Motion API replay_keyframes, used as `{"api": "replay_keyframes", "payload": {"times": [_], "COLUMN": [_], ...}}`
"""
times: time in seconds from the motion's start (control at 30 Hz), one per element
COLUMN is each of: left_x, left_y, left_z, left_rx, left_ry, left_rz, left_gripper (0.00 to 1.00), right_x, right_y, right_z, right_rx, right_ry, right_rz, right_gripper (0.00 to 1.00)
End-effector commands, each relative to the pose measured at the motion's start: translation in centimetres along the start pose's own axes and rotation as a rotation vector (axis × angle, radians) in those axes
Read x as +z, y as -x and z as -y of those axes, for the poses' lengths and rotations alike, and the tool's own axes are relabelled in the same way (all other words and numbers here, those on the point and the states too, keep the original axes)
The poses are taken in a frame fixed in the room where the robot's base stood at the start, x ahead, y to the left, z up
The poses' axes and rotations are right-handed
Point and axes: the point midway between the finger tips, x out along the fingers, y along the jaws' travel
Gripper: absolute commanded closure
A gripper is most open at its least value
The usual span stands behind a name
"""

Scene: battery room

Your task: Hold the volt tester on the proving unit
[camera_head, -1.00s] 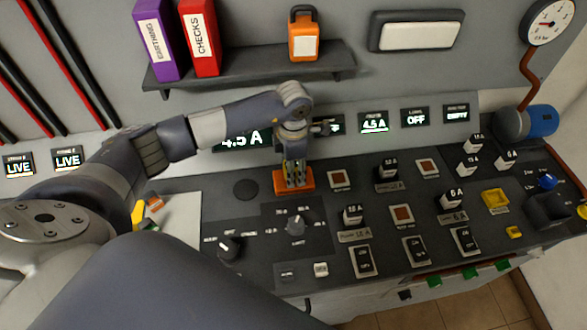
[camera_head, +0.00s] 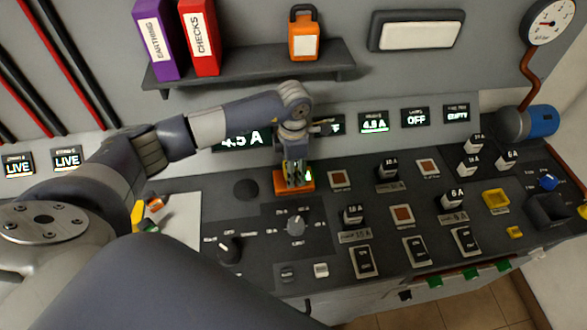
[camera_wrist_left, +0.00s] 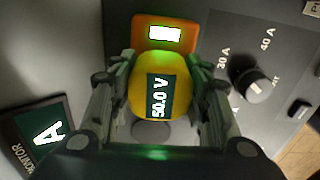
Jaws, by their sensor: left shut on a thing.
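The volt tester (camera_wrist_left: 143,88) is a yellow round-ended body in the left wrist view, its display reading 50.0 V. My left gripper (camera_head: 294,177) is shut on it, with a finger on each side. The proving unit (camera_head: 306,186) is an orange block on the console, directly below my gripper in the head view. In the left wrist view, the proving unit (camera_wrist_left: 145,28) shows a bright lit window just beyond the tester. A green glow shows at the gripper. The tester's tip and any contact with the unit are hidden. My right gripper is not in view.
A rotary knob (camera_head: 297,223) stands in front of the proving unit. A dark round disc (camera_head: 246,189) lies to its left. Several switches and labelled blocks fill the console to the right. A shelf (camera_head: 250,72) with binders and an orange lock-shaped item hangs behind.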

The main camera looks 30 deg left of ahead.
Motion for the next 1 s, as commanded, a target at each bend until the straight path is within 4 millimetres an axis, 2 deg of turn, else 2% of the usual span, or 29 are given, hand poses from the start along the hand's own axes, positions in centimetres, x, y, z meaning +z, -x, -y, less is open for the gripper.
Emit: {"api": "replay_keyframes", "payload": {"times": [0.27, 1.0], "left_x": [-0.1, 0.0], "left_y": [0.5, 6.6], "left_z": [0.1, 0.0], "left_rx": [-0.004, 0.000], "left_ry": [-0.001, -0.001], "left_rz": [-0.003, 0.000], "left_gripper": [0.75, 0.75], "right_x": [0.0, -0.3], "right_y": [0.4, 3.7], "right_z": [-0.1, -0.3], "right_rx": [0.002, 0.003], "right_ry": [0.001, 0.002], "right_rz": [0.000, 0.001], "right_gripper": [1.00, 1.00]}}
